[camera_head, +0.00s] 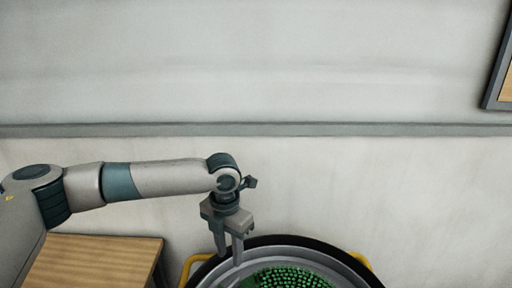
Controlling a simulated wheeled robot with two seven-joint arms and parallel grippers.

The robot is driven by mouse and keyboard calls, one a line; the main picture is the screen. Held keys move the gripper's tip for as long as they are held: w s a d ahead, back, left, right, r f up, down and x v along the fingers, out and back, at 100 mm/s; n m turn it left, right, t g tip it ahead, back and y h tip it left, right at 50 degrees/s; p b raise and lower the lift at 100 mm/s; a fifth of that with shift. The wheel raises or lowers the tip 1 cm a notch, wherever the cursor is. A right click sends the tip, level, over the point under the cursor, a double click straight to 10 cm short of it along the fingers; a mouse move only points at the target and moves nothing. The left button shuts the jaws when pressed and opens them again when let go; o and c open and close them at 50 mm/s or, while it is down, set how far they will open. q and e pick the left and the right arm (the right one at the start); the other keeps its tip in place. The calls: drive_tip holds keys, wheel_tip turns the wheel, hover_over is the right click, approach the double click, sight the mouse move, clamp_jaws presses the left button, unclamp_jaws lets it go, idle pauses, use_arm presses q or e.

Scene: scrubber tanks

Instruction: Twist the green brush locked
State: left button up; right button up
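The green brush (292,278) shows at the bottom edge of the head view as a dense patch of green bristles. It lies inside a round grey housing with a dark rim (325,246), and its lower part is cut off by the frame. My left gripper (229,256) points down over the left part of the rim, to the left of the bristles. Its two fingers are apart with nothing seen between them. I cannot tell whether the fingertips touch the housing. My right gripper is out of view.
Yellow handles (361,260) stick out at both sides of the round housing. A wooden-topped table (95,258) stands at the lower left, under my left arm. A pale wall with a grey rail (300,130) is behind. A framed board (503,85) hangs at the right.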

use_arm(q)
drive_tip(key=shift+r+b, duration=0.35)
drive_tip(key=shift+r, duration=1.85)
